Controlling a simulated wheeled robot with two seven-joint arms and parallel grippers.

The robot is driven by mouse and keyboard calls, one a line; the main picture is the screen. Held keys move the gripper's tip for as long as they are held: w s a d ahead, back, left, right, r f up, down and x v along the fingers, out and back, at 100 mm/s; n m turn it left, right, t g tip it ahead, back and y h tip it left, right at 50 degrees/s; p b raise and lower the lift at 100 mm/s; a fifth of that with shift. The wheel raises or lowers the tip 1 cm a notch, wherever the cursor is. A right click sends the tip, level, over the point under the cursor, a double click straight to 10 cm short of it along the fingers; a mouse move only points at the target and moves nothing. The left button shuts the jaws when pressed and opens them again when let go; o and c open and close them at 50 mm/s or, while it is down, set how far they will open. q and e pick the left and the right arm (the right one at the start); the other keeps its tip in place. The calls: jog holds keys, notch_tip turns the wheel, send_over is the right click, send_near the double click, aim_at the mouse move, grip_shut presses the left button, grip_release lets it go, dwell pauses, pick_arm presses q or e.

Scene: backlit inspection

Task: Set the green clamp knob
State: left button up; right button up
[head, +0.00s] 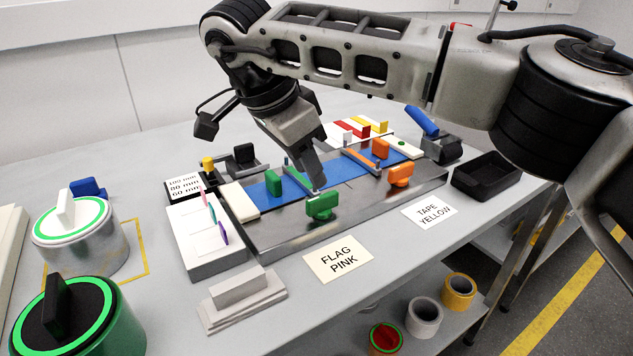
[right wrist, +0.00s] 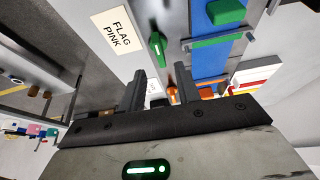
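The near green clamp knob (head: 321,206) sits on the front metal strip of the fixture, at the near end of a green clamp bar (head: 299,177). My right gripper (head: 316,188) points down just above and behind the near knob. In the right wrist view its two fingers (right wrist: 160,72) are apart with nothing held between them. The near knob (right wrist: 158,48) shows just past the fingertips, in line with the gap. Contact cannot be told. My left gripper is not in view.
An orange clamp bar with orange knobs (head: 401,175) stands to the right on the blue strip (head: 330,168). Cards reading FLAG PINK (head: 339,259) and TAPE YELLOW (head: 429,212) lie in front. A flag holder (head: 212,262) is at left, a black tray (head: 487,176) at right.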

pick_arm(q)
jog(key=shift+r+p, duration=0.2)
jog(key=shift+p, duration=0.5)
pick_arm(e)
jog(key=v, duration=1)
jog(key=shift+s+f, duration=0.1)
jog(key=shift+s, duration=0.05)
